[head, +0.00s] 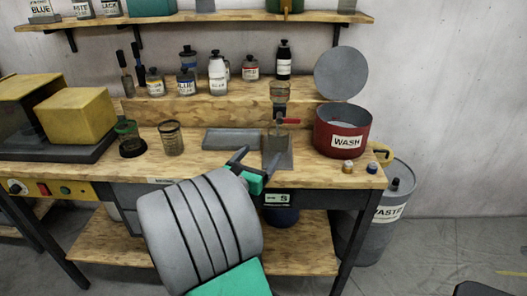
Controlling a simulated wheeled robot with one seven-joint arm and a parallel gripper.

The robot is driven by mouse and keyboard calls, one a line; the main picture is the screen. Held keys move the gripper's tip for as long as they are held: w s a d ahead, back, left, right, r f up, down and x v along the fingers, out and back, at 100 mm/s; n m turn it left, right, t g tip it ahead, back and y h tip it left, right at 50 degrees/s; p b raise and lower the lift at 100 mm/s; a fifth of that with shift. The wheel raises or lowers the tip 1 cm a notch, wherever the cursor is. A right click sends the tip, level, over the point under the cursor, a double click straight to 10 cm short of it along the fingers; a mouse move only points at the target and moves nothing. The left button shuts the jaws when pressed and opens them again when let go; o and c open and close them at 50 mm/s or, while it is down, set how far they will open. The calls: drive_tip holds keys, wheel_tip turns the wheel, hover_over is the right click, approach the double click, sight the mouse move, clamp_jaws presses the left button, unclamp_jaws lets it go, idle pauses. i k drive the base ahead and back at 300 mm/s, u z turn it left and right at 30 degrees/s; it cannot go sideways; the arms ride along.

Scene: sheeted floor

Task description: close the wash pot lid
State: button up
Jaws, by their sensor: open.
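The wash pot (325,139) is a red round pot with a white WASH label, standing at the right end of the wooden bench. Its grey round lid (341,74) stands raised, nearly upright, at the pot's back rim, so the pot is open and its grey inside shows. My gripper (255,163) is open over the front of the bench, left of the pot and apart from it. Nothing shows between its dark fingers. My grey and green arm hides part of the bench front.
A small stand with a red handle (287,121) is between my gripper and the pot. Bottles (217,68) line the raised shelf behind. A waste drum (389,212) stands on the floor at right.

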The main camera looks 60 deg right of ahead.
sight(341, 72)
drive_tip(key=z, duration=2.7)
